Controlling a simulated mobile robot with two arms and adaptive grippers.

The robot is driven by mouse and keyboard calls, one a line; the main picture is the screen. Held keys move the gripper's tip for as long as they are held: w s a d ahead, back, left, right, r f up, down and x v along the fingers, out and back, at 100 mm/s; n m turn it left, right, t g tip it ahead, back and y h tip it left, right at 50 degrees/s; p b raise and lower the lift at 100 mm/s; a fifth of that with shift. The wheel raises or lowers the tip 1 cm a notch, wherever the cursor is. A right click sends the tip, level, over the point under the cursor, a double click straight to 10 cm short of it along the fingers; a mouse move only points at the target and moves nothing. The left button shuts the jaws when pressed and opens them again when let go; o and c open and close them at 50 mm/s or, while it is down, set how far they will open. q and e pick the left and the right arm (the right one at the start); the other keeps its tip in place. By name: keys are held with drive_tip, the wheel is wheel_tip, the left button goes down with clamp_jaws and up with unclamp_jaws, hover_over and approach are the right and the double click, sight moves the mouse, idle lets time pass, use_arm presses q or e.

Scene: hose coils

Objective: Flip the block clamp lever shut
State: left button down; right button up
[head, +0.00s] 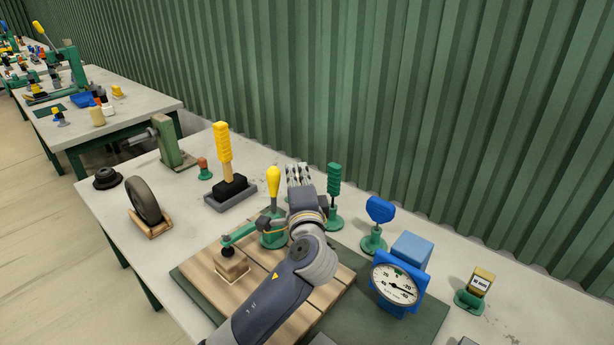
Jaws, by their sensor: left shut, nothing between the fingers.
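The block clamp (272,238) is a green toggle clamp on a slatted wooden board (312,292). Its lever has a yellow grip (273,182) and stands roughly upright. Its green arm (240,233) reaches left, with the tip over a small light wooden block (232,269); whether the tip presses on the block is hard to tell. My left gripper (298,174) is shut and empty, just right of the yellow grip. My wrist hides part of the clamp's right side. Contact between gripper and lever cannot be made out. My right gripper is not in view.
A larger yellow-handled tool (223,150) stands behind the clamp. A green-handled piece (334,187), a blue-knobbed piece (376,235) and a blue dial gauge (396,284) stand to the right. A dark wheel (144,200) rests on the left. The bench backs onto a corrugated green wall (420,110).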

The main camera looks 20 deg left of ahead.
use_arm(q)
drive_tip(key=shift+s+a+r+n+t+b, duration=0.2)
drive_tip(key=shift+s+n+b, duration=0.1)
drive_tip(key=shift+s+b, duration=0.25)
drive_tip(key=shift+s+a+r+n+t+b, duration=0.1)
drive_tip(key=shift+s+a+n+t+b, duration=0.1)
drive_tip(key=shift+s+n+b, duration=0.3)
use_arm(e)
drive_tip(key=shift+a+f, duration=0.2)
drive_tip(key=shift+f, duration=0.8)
use_arm(q)
drive_tip(key=shift+s, duration=0.15)
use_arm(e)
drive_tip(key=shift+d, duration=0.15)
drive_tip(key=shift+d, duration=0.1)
use_arm(q)
drive_tip(key=v, duration=1.2)
drive_tip(key=shift+d, duration=0.15)
